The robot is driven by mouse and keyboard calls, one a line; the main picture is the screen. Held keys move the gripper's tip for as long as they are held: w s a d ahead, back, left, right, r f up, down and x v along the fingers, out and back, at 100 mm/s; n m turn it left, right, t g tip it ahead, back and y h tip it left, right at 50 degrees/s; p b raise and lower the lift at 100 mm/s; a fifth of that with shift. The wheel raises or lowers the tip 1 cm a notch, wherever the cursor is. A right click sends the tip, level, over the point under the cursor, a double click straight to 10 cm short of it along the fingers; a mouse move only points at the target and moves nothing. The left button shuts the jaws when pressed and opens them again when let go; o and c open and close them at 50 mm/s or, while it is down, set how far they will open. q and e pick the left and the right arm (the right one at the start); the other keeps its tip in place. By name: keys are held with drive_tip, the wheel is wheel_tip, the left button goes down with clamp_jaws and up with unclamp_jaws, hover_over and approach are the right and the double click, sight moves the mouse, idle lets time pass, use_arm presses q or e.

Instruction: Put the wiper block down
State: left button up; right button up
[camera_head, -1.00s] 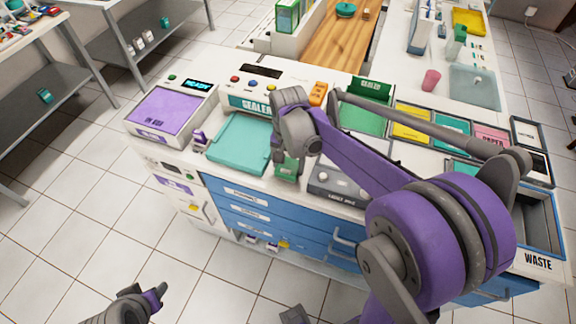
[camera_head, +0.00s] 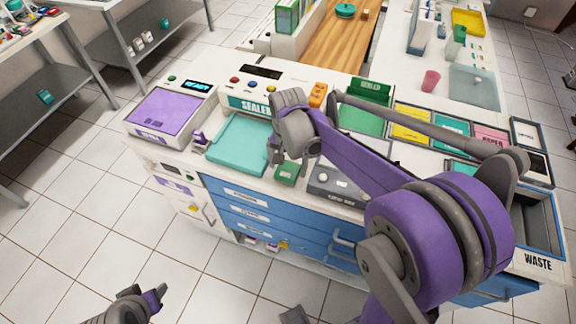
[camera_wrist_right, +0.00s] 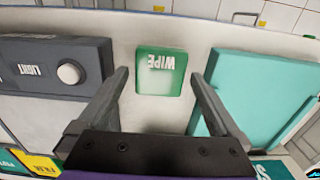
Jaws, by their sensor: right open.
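The wiper block is a green block marked WIPE (camera_head: 287,173). It lies on the white counter between the teal tray (camera_head: 237,145) and the grey light box (camera_head: 335,185). It also shows in the right wrist view (camera_wrist_right: 162,72), past and between the fingertips. My right gripper (camera_wrist_right: 160,82) is open, with a finger on either side of the block and apart from it. In the head view my right gripper (camera_head: 278,148) is just above the block, partly hidden by its own wrist. My left gripper (camera_head: 155,295) is at the lower left, away from the counter.
The sealer (camera_head: 258,90) stands behind the teal tray. The purple-topped unit (camera_head: 168,112) is to the left. Coloured bins, including a yellow one (camera_head: 411,122), line the right side, with the waste bin (camera_head: 537,262) at the near right. Blue drawers (camera_head: 260,215) are below the front edge.

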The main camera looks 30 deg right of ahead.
sight(288, 169)
wheel_tip(288, 169, up, 11)
drive_tip(key=s+a+f+n+t, duration=0.2)
drive_tip(key=s+a+f+n, duration=0.1)
drive_tip(key=s, duration=0.4)
drive_tip(key=s+a+f+n+t, duration=0.3)
drive_tip(key=s+f+n, duration=0.3)
drive_tip(key=s, duration=0.2)
drive_tip(key=shift+s+a+n+p, duration=0.2)
drive_tip(key=shift+a+n+p, duration=0.2)
idle(0.5)
